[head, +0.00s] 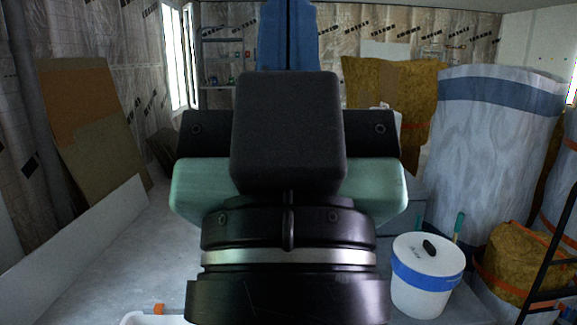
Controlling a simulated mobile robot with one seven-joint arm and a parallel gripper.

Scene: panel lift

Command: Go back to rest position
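My gripper (288,150) fills the middle of the head view, seen from behind. Its dark block and black housing stand above my wrist with its silver ring. Pale green parts stick out on both sides of it. I cannot see the fingertips, so I cannot tell whether it is open or shut, or whether it holds anything. A blue upright shape (288,35) rises behind it at the top centre. Its lower part is hidden, and I cannot tell whether it touches my gripper.
A white bucket (428,275) with a blue band stands at the lower right. Large wrapped rolls (490,150) and yellow insulation (395,85) stand behind it. Brown boards (90,130) and a white panel (80,240) lean on the left. Grey floor (170,240) is clear left of centre.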

